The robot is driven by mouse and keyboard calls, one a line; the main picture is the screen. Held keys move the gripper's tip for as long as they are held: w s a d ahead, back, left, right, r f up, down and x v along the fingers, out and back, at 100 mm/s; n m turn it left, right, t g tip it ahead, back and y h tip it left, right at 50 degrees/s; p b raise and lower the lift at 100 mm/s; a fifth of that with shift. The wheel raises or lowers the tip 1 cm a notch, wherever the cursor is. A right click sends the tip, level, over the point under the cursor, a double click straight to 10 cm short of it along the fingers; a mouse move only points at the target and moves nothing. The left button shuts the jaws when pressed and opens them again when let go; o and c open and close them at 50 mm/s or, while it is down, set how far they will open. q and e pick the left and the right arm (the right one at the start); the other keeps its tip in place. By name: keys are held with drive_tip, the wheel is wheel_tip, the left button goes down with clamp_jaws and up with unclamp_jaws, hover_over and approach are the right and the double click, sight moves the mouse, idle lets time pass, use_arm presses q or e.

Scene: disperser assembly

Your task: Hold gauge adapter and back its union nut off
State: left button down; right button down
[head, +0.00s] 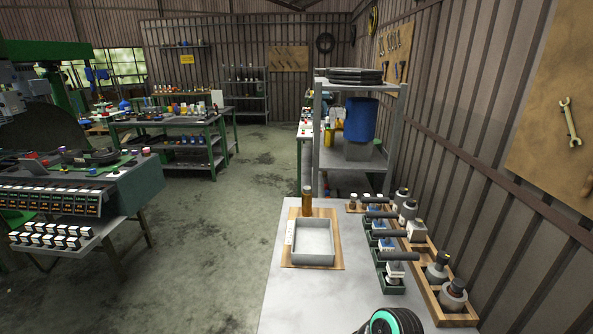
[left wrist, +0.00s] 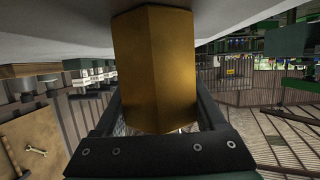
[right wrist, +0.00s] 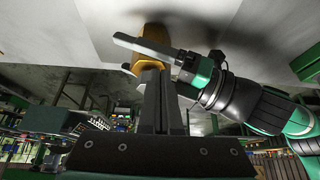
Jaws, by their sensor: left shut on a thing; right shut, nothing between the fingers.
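A brass-coloured hexagonal piece, which I take to be the gauge adapter (left wrist: 155,60), fills the middle of the left wrist view. My left gripper (left wrist: 158,92) is shut on it, one finger on each side. In the right wrist view the brass adapter (right wrist: 152,38) shows close to the pale tabletop, with my left gripper (right wrist: 165,52) across it. My right gripper (right wrist: 152,75) is shut and empty, its fingertips pointing at the adapter's near end; whether they touch it I cannot tell. I cannot make out the union nut separately. Neither gripper shows in the head view.
The pale table (head: 285,297) carries a grey metal tray (head: 313,259) on a wooden board (head: 294,212), with a brown bottle-like part (head: 307,202) behind it. Green holders (head: 392,286) and a wooden rack (head: 448,319) of fittings line the right side. The table's front left is clear.

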drive_tip(key=shift+w+a, duration=0.2)
drive_tip(key=shift+a, duration=0.15)
idle(0.4)
drive_tip(key=shift+w, duration=0.3)
drive_tip(key=shift+w+r, duration=0.1)
drive_tip(key=shift+w, duration=0.6)
drive_tip(key=shift+w+a, duration=0.1)
idle(0.4)
drive_tip(key=r, duration=0.4)
drive_tip(key=d+r, duration=0.1)
drive_tip(key=r, duration=0.1)
drive_tip(key=shift+w, duration=0.1)
idle(0.4)
